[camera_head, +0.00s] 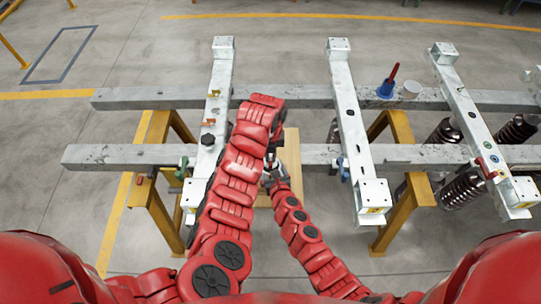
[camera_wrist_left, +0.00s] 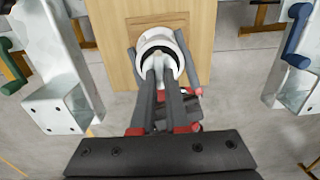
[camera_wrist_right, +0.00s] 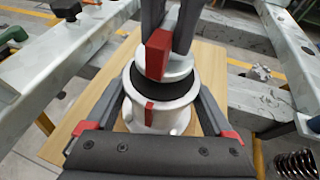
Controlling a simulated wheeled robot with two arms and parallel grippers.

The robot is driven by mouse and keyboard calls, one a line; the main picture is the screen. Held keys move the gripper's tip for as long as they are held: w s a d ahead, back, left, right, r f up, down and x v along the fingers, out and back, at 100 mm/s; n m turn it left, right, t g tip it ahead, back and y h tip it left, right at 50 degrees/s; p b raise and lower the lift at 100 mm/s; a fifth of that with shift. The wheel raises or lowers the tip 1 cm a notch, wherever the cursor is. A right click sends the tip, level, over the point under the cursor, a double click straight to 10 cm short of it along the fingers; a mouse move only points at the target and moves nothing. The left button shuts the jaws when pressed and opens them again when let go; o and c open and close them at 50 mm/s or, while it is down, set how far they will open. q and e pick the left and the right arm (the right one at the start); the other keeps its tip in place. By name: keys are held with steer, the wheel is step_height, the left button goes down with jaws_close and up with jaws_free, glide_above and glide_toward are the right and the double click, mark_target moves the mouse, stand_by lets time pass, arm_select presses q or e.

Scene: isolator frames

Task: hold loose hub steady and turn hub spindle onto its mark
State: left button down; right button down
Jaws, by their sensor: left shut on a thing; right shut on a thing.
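The loose hub (camera_wrist_right: 160,115) is a pale metal cylinder with a black ring and a red stripe on its side. It stands upright on a wooden board (camera_wrist_left: 118,50). My right gripper (camera_wrist_right: 165,98) is shut around the hub's body, one finger on each side. My left gripper (camera_wrist_left: 160,76) reaches in from above and is shut on the hub spindle (camera_wrist_left: 158,58) at the hub's top. In the right wrist view, the left gripper's fingers cover much of the spindle. Whether the spindle sits on its mark cannot be told. In the head view my arms mostly hide the hub.
Grey steel beams (camera_head: 345,125) cross two long rails (camera_head: 330,97) on yellow trestles (camera_head: 402,190). Dark coil springs (camera_head: 462,188) are at right.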

arm_select(q)
steer(key=c, duration=0.9)
jaws_free()
steer(key=shift+r, duration=6)
arm_select(e)
jaws_free()
